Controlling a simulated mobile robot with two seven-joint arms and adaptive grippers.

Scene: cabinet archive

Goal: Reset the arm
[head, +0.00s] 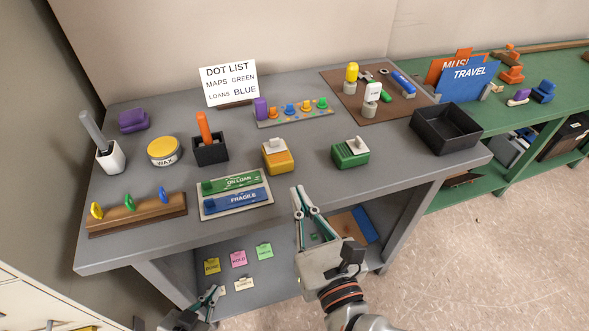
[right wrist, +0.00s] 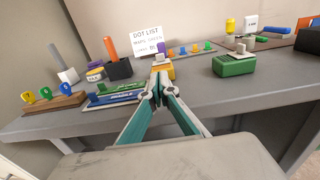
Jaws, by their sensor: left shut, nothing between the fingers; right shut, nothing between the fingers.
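My right gripper (head: 304,190) is in front of the grey table's (head: 310,182) front edge, with its fingers pointing towards the tabletop. It is shut and empty, and it touches nothing that I can make out. In the right wrist view its fingertips (right wrist: 160,72) meet in front of the yellow stamp (right wrist: 169,68), which they partly hide. My left gripper (head: 211,292) is low at the bottom of the head view, in front of the lower shelf. It is shut and empty, and its arm is mostly out of view.
On the table stand a green stamp (head: 350,153), a yellow stamp (head: 278,157), a label tray (head: 235,208), a key rack (head: 136,217) and a black bin (head: 446,128). Coloured notes (head: 238,259) lie on the lower shelf. A green shelf unit (head: 545,104) stands at right.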

